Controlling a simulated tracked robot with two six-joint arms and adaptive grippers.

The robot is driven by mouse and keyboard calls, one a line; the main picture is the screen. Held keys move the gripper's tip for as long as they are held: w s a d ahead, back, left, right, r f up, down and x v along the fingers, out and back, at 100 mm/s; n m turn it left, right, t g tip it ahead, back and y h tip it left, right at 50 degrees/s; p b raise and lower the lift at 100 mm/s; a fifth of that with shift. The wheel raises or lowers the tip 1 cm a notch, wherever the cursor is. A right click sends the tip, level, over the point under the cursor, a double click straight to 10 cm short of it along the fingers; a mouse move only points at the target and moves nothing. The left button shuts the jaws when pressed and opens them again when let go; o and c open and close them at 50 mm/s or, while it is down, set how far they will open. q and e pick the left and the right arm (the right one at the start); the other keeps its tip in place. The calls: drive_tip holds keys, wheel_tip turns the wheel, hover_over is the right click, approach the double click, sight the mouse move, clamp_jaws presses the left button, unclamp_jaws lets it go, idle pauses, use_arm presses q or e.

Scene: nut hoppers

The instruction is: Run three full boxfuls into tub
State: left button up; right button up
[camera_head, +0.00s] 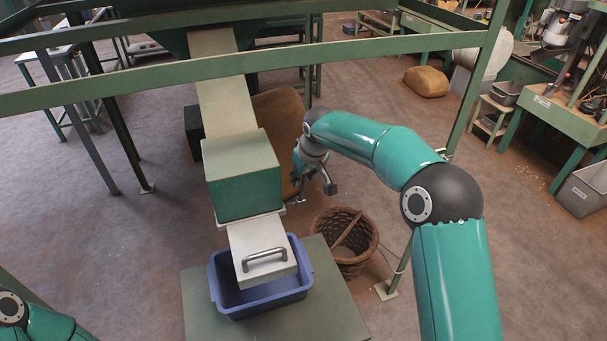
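A blue tub (262,309) sits on a flat green stand under the chute's lower end, its inside partly covered by the pale slide. A green box (243,188) sits in the sloping chute (225,103). Below it, a pale slide (258,241) with a grey bar handle (265,258) reaches out over the tub. My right gripper (322,188) is to the right of the green box, apart from the handle and tub. It is small and turned away, so its opening is unclear. Part of my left arm shows at the bottom left; its gripper is out of view. No nuts are visible in the tub.
A wicker basket (344,239) stands on the floor right of the tub. A brown sack (278,125) leans behind the green box. A green frame rail (370,46) crosses overhead, with posts on both sides. Benches and a grey bin (585,190) stand at the right.

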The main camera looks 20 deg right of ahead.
clamp_jaws()
drive_tip(key=shift+a, duration=0.1)
idle(0.3)
